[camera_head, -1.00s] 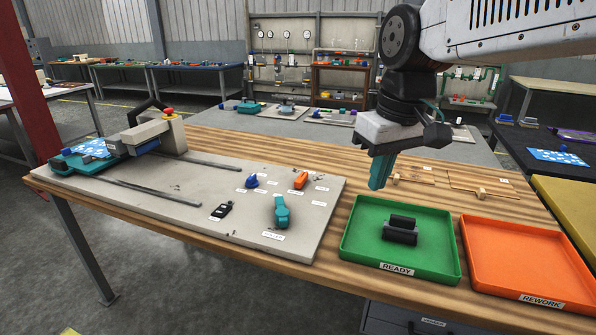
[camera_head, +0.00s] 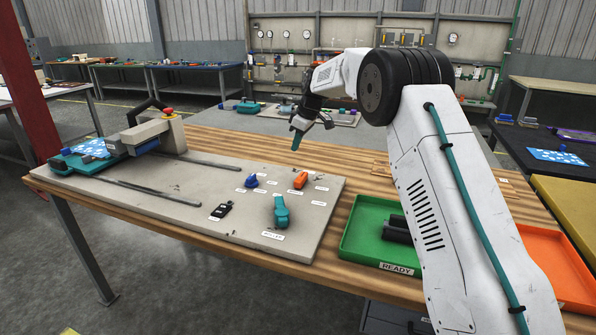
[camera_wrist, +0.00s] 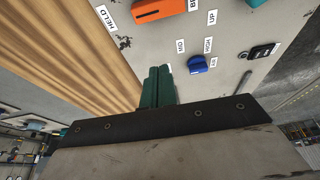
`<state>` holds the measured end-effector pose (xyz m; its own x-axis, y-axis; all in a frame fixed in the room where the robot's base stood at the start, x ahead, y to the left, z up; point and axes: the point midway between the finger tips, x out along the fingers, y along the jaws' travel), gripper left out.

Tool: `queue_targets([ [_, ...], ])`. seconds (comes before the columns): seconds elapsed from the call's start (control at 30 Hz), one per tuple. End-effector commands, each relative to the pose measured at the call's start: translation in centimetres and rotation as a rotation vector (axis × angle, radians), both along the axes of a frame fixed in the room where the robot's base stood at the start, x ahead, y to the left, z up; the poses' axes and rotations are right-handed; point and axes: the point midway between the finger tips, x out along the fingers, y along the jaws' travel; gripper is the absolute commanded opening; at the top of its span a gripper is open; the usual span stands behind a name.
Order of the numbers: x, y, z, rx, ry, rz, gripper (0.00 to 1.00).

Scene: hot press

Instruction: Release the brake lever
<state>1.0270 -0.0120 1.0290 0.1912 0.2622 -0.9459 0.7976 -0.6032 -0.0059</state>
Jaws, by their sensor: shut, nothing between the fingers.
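The orange lever (camera_head: 300,180) sits on the grey panel of the press board, near its far right edge. In the wrist view the orange lever (camera_wrist: 162,9) is at the top, cut by the frame edge, with a HELD label beside it and a partly cut label starting with B. I take it as the brake lever. My gripper (camera_head: 296,143) is above and beyond it, over the far side of the table, not touching it. In the wrist view its teal fingers (camera_wrist: 158,82) are together and empty.
A blue knob (camera_head: 252,181), a black switch (camera_head: 221,211) and a teal lever (camera_head: 281,211) with a ROLLER label share the panel (camera_head: 190,222). A green READY tray (camera_head: 362,250) holding dark rollers and an orange tray (camera_head: 556,252) lie right, partly behind my arm.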

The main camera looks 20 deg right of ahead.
Motion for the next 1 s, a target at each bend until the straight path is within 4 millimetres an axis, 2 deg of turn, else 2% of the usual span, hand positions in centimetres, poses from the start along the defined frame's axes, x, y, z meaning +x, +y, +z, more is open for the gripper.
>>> queue_targets([
  [0.13, 1.0, 0.0, -1.1, 0.001, -0.009, 0.019, 0.00],
  [0.43, 1.0, 0.0, -1.2, 0.001, -0.008, 0.020, 0.00],
  [0.57, 1.1, 0.1, -1.8, 0.001, -0.007, 0.020, 0.00],
  [0.73, 1.6, 0.8, -4.3, 0.002, -0.005, 0.020, 0.00],
  [1.0, 2.7, 2.5, -9.8, 0.002, -0.005, 0.020, 0.00],
])
